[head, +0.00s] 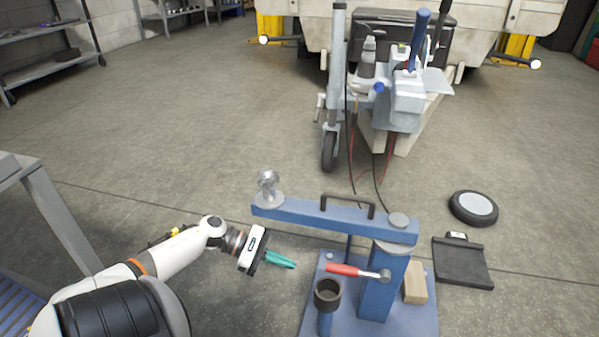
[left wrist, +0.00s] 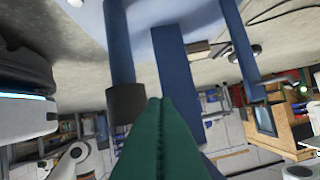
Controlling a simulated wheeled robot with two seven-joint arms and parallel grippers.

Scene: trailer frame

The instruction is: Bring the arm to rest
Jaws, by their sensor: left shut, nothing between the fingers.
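My left arm comes in from the left in the head view. My left gripper (head: 281,260) has teal fingers pressed together with nothing between them. It hangs in the air left of the blue stand, apart from it and below the blue crossbar. In the left wrist view the shut green fingers (left wrist: 162,138) point at the blue post and the dark cup. My right gripper is in neither view.
The blue stand (head: 424,312) carries a crossbar (head: 310,219) with a silver hitch ball (head: 268,184), a red-handled ratchet (head: 350,271) and a dark cup (head: 327,293). A wheel (head: 473,208) and a black plate (head: 462,264) lie right. A grey rack (head: 45,200) stands left.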

